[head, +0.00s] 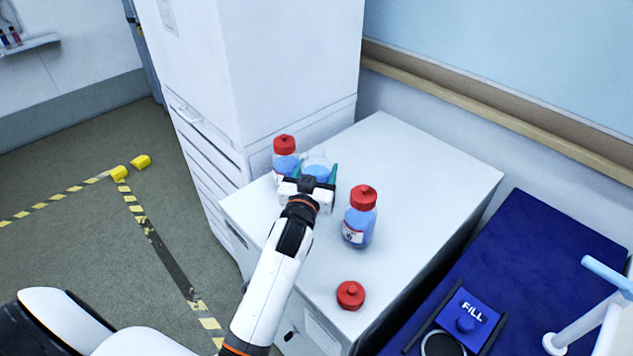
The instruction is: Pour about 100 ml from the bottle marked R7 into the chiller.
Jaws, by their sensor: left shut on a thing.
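My left gripper (315,174) is shut on a clear bottle (317,160) with blue liquid, at the back left of the white cabinet top. That bottle's mouth has no red cap; the gripper hides its front and any label. A capped bottle (285,162) stands just left of it. Another capped bottle (359,222) with blue liquid stands to the right, nearer me. The marks on the labels are too small to read, so I cannot tell which is R7. A blue unit marked FILL (472,312), with a dark ring beside it, is at the lower right; it may be the chiller. My right gripper is out of view.
A loose red cap (350,295) lies near the front of the white cabinet top (420,165). A tall white cabinet (285,70) rises behind on the left. A white stand with a pale blue bar (608,278) is at the far right. The cabinet top's right part is clear.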

